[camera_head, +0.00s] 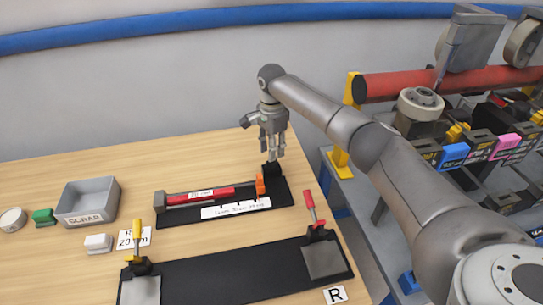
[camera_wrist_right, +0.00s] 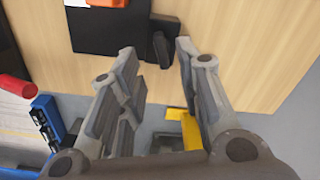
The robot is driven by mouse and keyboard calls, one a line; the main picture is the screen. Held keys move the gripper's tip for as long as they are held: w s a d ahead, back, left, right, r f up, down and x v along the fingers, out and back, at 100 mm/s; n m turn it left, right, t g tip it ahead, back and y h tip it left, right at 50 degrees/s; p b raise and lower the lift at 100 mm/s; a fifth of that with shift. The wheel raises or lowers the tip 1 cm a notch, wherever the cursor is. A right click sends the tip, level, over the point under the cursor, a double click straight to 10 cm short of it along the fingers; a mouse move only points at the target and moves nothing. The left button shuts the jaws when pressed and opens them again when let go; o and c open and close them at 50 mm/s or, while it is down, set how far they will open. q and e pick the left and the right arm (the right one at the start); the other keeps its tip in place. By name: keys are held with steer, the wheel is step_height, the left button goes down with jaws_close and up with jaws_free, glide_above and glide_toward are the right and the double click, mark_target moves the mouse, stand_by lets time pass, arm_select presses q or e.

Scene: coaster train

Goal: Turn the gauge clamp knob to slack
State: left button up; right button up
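The gauge has a black base (camera_head: 284,196) on the wooden table, with a red bar (camera_head: 205,194) and an orange piece (camera_head: 260,183) near its right end. A black clamp knob (camera_head: 271,169) stands at that right end. In the right wrist view the black knob (camera_wrist_right: 161,48) shows just beyond the fingertips, roughly between them. My right gripper (camera_head: 271,152) is above the knob, pointing down; its fingers (camera_wrist_right: 158,60) are spread and hold nothing. I cannot tell whether a finger touches the knob. My left gripper is not in view.
A black plate (camera_head: 225,277) with a yellow-handled clamp (camera_head: 137,240) and a red-handled clamp (camera_head: 311,210) lies in front. A grey SCRAP tray (camera_head: 88,218) stands at left, near a white block (camera_head: 98,243). A grey bench with a red cylinder (camera_head: 400,84) is at right.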

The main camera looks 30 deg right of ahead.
steer(key=shift+w+f, duration=0.1)
steer(key=shift+f, duration=2.15)
steer(key=shift+c, duration=0.2)
jaws_close()
